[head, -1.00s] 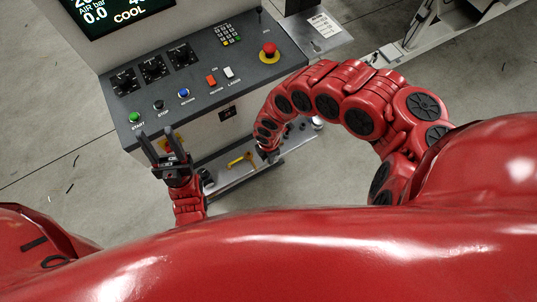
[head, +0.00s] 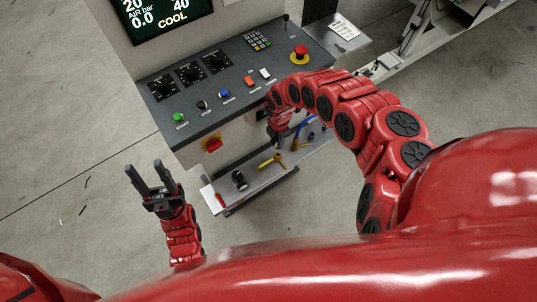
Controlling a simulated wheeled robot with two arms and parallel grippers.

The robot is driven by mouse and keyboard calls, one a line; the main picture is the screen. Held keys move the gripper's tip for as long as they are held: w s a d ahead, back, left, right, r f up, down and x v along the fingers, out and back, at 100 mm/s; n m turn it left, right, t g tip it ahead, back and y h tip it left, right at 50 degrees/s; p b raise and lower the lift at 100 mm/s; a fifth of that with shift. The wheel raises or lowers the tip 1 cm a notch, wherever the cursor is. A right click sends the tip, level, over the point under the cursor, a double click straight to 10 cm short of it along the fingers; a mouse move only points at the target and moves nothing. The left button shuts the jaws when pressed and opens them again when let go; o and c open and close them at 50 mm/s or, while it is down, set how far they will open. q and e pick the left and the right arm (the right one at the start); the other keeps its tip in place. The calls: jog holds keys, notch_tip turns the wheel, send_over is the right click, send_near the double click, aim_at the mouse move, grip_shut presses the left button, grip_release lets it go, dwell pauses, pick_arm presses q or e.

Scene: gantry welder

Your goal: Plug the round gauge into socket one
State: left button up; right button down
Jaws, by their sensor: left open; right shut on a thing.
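My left gripper (head: 150,172) is open and empty, over the bare floor left of the console. My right gripper (head: 280,140) is low beside the console front, above the shelf. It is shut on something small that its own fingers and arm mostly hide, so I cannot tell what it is. A dark round piece (head: 239,180) stands on the left part of the shelf; I cannot tell whether it is the round gauge. No socket can be made out as socket one.
The console (head: 215,90) carries knobs, buttons and a red emergency stop (head: 299,54). Below it the grey shelf (head: 262,182) holds a yellow piece (head: 272,160); a blue and yellow piece (head: 302,127) shows near my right gripper. Floor at left is free.

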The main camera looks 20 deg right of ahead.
jog(key=shift+w+d+f, duration=0.1)
jog(key=shift+d, duration=0.05)
jog(key=shift+w+d+f+b, duration=0.1)
jog(key=shift+d+f+b, duration=0.15)
jog(key=shift+f+b, duration=0.6)
notch_tip(320, 180, down, 3)
jog(key=shift+a+f+b, duration=0.1)
jog(key=shift+f+b, duration=0.05)
jog(key=shift+b, duration=1.1)
jog(key=shift+f+b, duration=1.7)
jog(key=shift+f, duration=0.15)
jog(key=c, duration=0.6)
grip_release()
jog(key=shift+o, duration=0.2)
